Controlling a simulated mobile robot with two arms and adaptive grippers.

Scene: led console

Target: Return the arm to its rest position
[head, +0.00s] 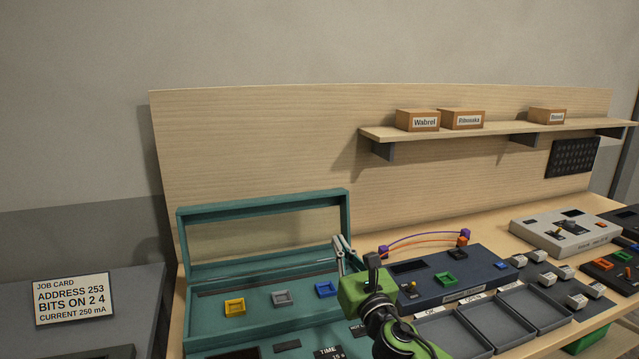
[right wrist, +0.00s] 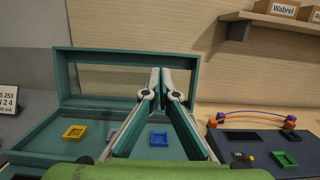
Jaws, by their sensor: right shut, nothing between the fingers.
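My right arm (head: 375,310), green and black, comes up from the bottom of the head view. Its gripper (head: 343,240) is shut and empty, with the fingers pointing up and away over the right edge of the teal console (head: 184,255). In the right wrist view the gripper (right wrist: 165,72) has its fingertips together in front of the console's raised frame. The fingers appear apart from the console, though the exact gap is hard to tell. My left gripper is not in view.
The console holds yellow (head: 235,308), grey (head: 281,298) and blue (head: 326,290) square pieces. A dark blue box (head: 480,272) with purple and orange leads stands to the right, behind grey trays (head: 490,322). A job card (head: 74,299) is at left. A shelf (head: 490,131) carries labelled boxes.

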